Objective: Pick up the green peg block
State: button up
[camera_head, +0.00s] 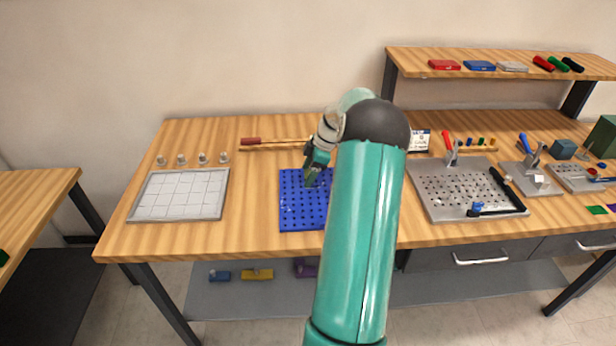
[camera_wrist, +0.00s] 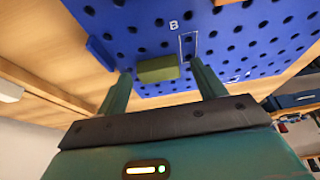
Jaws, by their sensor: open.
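The green peg block (camera_wrist: 157,69) is a small olive-green bar on the blue perforated board (camera_wrist: 130,25), near a printed letter B. It shows in the wrist view, between and just beyond the fingertips of my gripper (camera_wrist: 160,80). The two fingers are open and apart, with the block between them in the picture; I cannot tell whether either touches it. In the head view, my gripper (camera_head: 314,172) hangs over the upper right part of the blue board (camera_head: 297,210). My arm hides the board's right side, and I cannot make out the block there.
A white gridded tray (camera_head: 180,196) lies left of the board, with several small metal pieces behind it. A red-handled rod (camera_head: 262,142) lies behind the board. A metal perforated plate (camera_head: 440,190) with clamp and tools is to the right. Bare wood lies left of the board.

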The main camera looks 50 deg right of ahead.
jog(key=c, duration=1)
jog(key=shift+c, duration=0.3)
jog(key=shift+r, duration=0.15)
jog(key=shift+r, duration=0.2)
jog(key=r, duration=0.3)
jog(key=shift+s+a+r, duration=0.1)
jog(key=shift+s, duration=0.1)
jog(key=s+a+r, duration=0.9)
jog(key=s, duration=0.1)
jog(key=shift+a, duration=0.15)
